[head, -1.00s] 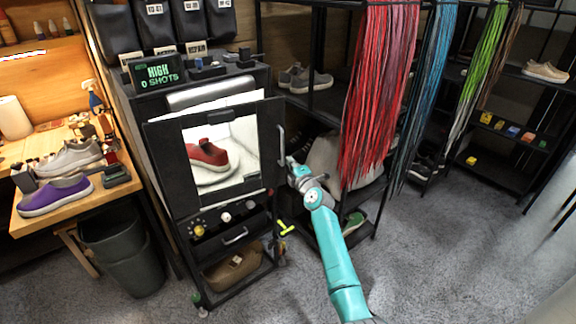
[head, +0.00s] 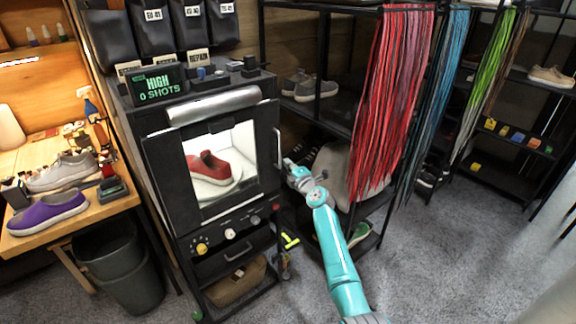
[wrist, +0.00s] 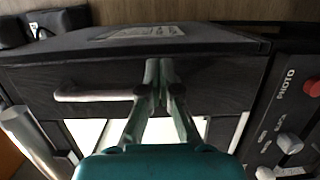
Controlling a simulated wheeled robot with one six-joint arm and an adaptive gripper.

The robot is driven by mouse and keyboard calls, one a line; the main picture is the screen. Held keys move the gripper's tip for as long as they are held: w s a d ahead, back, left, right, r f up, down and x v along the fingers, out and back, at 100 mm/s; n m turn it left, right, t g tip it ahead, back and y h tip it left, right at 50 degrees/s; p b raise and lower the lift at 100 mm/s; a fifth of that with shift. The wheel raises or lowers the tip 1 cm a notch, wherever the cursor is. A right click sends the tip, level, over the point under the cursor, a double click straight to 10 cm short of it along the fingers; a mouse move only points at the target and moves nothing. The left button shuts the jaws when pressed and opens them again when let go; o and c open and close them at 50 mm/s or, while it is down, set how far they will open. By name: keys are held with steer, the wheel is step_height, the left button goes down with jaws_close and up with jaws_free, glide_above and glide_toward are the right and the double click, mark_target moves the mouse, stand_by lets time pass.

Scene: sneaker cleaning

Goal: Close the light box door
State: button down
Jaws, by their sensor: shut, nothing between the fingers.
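The light box (head: 205,83) stands left of centre in the head view, with a bright interior. Its black framed door (head: 160,172) stands across the front, close to the box; I cannot tell whether it is fully flush. A red sneaker (head: 210,167) shows through the door window. The door handle (head: 279,148) is on the right edge. My gripper (head: 289,164) is beside that edge, just right of the handle. In the wrist view my gripper (wrist: 165,72) is shut and empty, its tips at the dark door panel (wrist: 222,85) beside the handle (wrist: 98,95); contact is unclear.
Control knobs (head: 230,233) and a drawer (head: 236,256) are below the door. A workbench (head: 100,205) and bin (head: 118,265) are left. Grey floor is clear front right.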

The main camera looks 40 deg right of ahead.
steer(key=shift+w, duration=0.15)
stand_by(0.4)
steer(key=v, duration=1.2)
steer(key=shift+d, duration=0.1)
steer(key=s+a+f+m+g, duration=0.1)
steer(key=s+a+f+m, duration=0.1)
steer(key=s+a+f, duration=0.4)
steer(key=s+a+f+m, duration=0.3)
steer(key=s+a+f, duration=0.15)
steer(key=a, duration=0.35)
steer(key=s+a+f+m+g+y, duration=0.1)
steer(key=s+a+f+m, duration=0.35)
steer(key=s+a, duration=0.8)
steer(key=s+a+r+m+y, duration=0.1)
steer(key=s+a+r, duration=0.2)
steer(key=s, duration=0.6)
steer(key=s+a+r+m+y, duration=0.1)
steer(key=s+a+r, duration=0.3)
steer(key=s, duration=0.5)
steer(key=s+a+r+m+y, duration=0.2)
steer(key=s+a+r+m, duration=0.1)
steer(key=s, duration=0.6)
step_height(320, 180, up, 2)
steer(key=shift+a+r+g, duration=0.2)
steer(key=shift+a+g, duration=0.1)
steer(key=shift+a, duration=0.4)
